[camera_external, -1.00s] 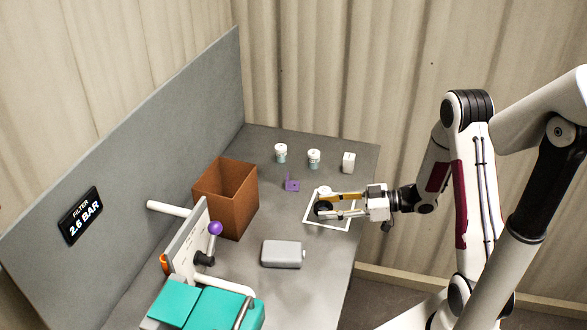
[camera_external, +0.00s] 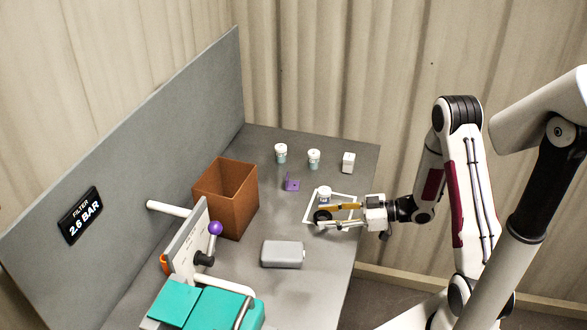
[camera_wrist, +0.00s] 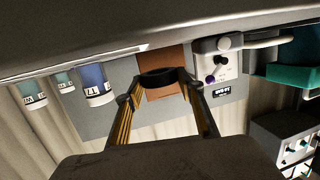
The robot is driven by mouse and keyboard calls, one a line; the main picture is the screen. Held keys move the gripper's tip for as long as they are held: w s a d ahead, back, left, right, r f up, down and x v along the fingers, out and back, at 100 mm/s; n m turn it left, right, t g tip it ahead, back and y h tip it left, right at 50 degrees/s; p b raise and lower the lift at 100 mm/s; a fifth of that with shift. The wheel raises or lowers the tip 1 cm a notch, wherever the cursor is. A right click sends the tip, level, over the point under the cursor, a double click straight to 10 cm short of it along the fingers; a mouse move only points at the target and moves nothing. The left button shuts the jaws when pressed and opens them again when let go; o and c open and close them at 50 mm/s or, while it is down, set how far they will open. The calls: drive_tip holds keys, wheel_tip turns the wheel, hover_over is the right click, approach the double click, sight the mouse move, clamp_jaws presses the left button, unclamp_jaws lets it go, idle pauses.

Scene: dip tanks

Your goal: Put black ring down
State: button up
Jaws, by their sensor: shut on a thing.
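The black ring (camera_external: 321,215) is between the fingertips of my gripper (camera_external: 335,216), which is shut on it. In the external view it is at the lower left part of a white square outline (camera_external: 309,208) on the table; I cannot tell whether it touches the table. In the wrist view the black ring (camera_wrist: 160,77) spans the gap between the two yellow-sided fingers of my gripper (camera_wrist: 161,84). A white-capped jar (camera_external: 325,192) stands just behind the ring, by the outline.
Two more jars (camera_external: 314,158) and a white block (camera_external: 348,162) stand at the back. A purple bracket (camera_external: 292,184), a brown open box (camera_external: 226,200) and a grey case (camera_external: 283,254) are to the left. A panel with a purple-knobbed lever (camera_external: 214,228) stands front left.

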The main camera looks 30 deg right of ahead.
sight(346, 231)
drive_tip(key=shift+f, duration=1.6)
drive_tip(key=shift+f, duration=0.2)
drive_tip(key=o, duration=1.2)
drive_tip(key=shift+o, duration=0.2)
drive_tip(key=shift+d, duration=0.15)
drive_tip(key=shift+v, duration=1.05)
drive_tip(key=shift+s+d+r, duration=0.4)
drive_tip(key=shift+s+d, duration=0.15)
drive_tip(key=shift+d, duration=0.05)
drive_tip(key=shift+s+d+r, duration=0.4)
drive_tip(key=shift+s+d, duration=0.1)
drive_tip(key=shift+d, duration=0.15)
drive_tip(key=shift+v, duration=1)
